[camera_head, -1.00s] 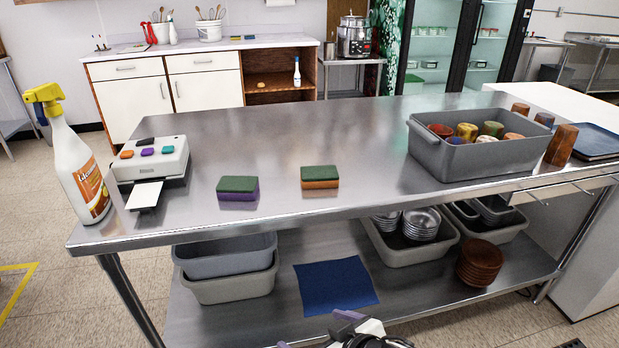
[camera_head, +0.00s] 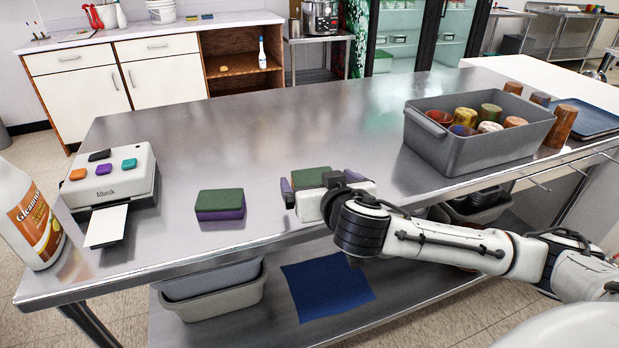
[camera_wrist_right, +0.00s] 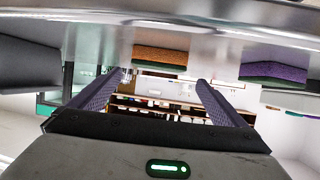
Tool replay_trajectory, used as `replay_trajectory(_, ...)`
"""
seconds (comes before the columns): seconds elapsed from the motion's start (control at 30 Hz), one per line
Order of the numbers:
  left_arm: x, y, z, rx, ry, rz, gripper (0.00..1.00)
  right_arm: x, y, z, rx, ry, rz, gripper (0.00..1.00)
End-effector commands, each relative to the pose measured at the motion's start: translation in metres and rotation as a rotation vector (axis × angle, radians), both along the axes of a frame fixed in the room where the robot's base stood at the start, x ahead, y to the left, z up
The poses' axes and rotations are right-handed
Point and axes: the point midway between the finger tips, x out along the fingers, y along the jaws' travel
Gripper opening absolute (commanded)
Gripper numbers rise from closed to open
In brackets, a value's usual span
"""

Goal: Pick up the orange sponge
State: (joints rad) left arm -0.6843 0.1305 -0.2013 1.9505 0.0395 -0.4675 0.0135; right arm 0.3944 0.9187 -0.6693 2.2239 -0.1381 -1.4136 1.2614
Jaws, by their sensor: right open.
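The orange sponge lies on the steel table, its green top (camera_head: 309,178) showing just behind my right gripper (camera_head: 310,187), which hides its orange side. In the right wrist view, which is upside down, the orange sponge (camera_wrist_right: 160,57) shows in line with the gap between the fingers, apparently beyond their tips. My right gripper (camera_wrist_right: 155,94) is open and empty there. I cannot tell whether a finger touches the sponge. My left gripper is not in view.
A purple sponge with a green top (camera_head: 220,205) lies left of the gripper; it also shows in the wrist view (camera_wrist_right: 273,74). A label printer (camera_head: 110,180) and spray bottle (camera_head: 28,215) stand further left. A grey bin of cups (camera_head: 475,153) stands right. The table's middle back is clear.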

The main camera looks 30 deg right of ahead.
Motion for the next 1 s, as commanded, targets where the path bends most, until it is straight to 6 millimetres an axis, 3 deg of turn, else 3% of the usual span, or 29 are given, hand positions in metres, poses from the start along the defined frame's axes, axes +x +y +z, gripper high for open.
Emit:
replay_trajectory(0.53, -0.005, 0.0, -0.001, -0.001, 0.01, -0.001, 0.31, 0.05, -0.024, -0.03, -0.001, -0.001, 0.001, 0.96)
replay_trajectory(0.83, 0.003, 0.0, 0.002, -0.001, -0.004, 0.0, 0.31, 0.054, -0.025, -0.033, 0.0, 0.001, 0.004, 0.96)
replay_trajectory(1.0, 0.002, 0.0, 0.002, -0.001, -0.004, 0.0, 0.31, 0.054, -0.025, -0.033, 0.0, 0.001, 0.004, 0.69)
